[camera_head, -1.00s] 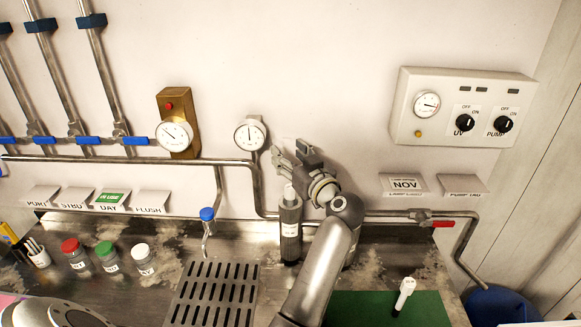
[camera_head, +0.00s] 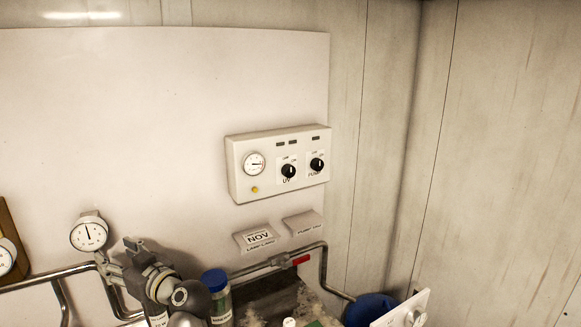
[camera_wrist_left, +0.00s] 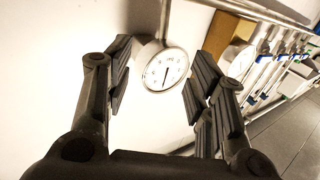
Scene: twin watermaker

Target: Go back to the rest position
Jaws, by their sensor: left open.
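My left gripper (camera_head: 122,256) shows at the lower left of the head view, in front of the wall pipe and just right of and below a round white gauge (camera_head: 89,234). Its fingers are apart with nothing held between them. In the left wrist view the open fingers (camera_wrist_left: 161,82) frame the white gauge (camera_wrist_left: 166,70), which lies beyond them. My right gripper is not in view.
A white control box (camera_head: 279,163) with a gauge and two black knobs is on the wall. The wall above is bare.

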